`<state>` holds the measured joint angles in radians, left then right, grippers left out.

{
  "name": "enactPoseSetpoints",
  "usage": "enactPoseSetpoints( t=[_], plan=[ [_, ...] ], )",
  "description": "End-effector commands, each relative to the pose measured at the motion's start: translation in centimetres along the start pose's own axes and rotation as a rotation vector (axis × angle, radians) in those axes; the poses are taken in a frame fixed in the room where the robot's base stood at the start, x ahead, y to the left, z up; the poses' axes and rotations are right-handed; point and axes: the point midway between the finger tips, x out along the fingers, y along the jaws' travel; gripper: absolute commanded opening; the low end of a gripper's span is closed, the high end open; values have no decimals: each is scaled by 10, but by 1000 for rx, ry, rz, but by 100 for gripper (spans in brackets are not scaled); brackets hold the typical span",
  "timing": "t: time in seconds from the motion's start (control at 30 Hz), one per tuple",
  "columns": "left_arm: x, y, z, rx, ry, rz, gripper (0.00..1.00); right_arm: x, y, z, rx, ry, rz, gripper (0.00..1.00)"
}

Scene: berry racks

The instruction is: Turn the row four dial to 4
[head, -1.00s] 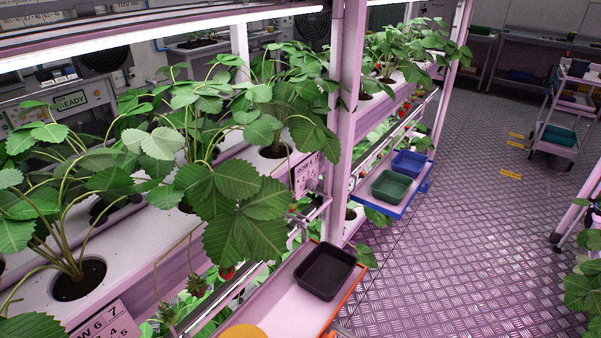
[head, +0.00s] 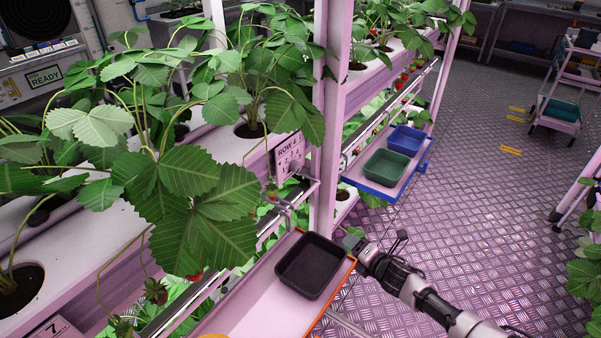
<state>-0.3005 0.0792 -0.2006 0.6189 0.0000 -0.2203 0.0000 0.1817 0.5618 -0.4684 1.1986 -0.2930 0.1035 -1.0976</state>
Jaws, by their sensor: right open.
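The row four plate (head: 289,157), a pale pink panel with dark lettering, is fixed to the front of the rack's planting channel, left of the pink upright post. The dial (head: 296,169) seems to be at the plate's lower right; it is too small to read its setting. My right gripper (head: 377,242) is open and empty. It is low and to the right of the plate, beside the black tray, well apart from the dial. My left gripper is not in view.
A black tray (head: 315,265) sits on the orange-edged shelf (head: 247,299) below the plate. Strawberry leaves (head: 200,195) hang left of the plate. Green (head: 386,167) and blue (head: 407,139) trays stand farther back.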

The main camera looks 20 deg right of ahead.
Motion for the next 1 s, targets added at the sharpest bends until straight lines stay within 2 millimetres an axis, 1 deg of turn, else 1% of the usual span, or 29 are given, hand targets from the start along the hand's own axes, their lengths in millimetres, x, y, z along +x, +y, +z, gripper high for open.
enactPoseSetpoints(
  t=[0.03,0.07,0.1,0.2,0.3,0.43,0.57,0.9,1.0],
  plan=[
    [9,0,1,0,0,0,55,8,44,22,-217,8,111,55],
    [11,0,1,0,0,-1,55,10,70,31,-349,10,173,55],
    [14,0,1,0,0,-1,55,9,101,39,-512,9,247,55],
    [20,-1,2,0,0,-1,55,0,160,51,-852,-11,396,55],
    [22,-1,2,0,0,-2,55,-10,195,54,-1071,-34,489,55],
    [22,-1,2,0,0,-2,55,-14,213,53,-1185,-50,537,55],
    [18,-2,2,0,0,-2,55,-3,221,51,-1192,-54,540,55],
    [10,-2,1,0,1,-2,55,52,248,36,-1186,-53,538,55],
    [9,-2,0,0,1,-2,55,65,253,33,-1186,-54,536,55]
  ],
)
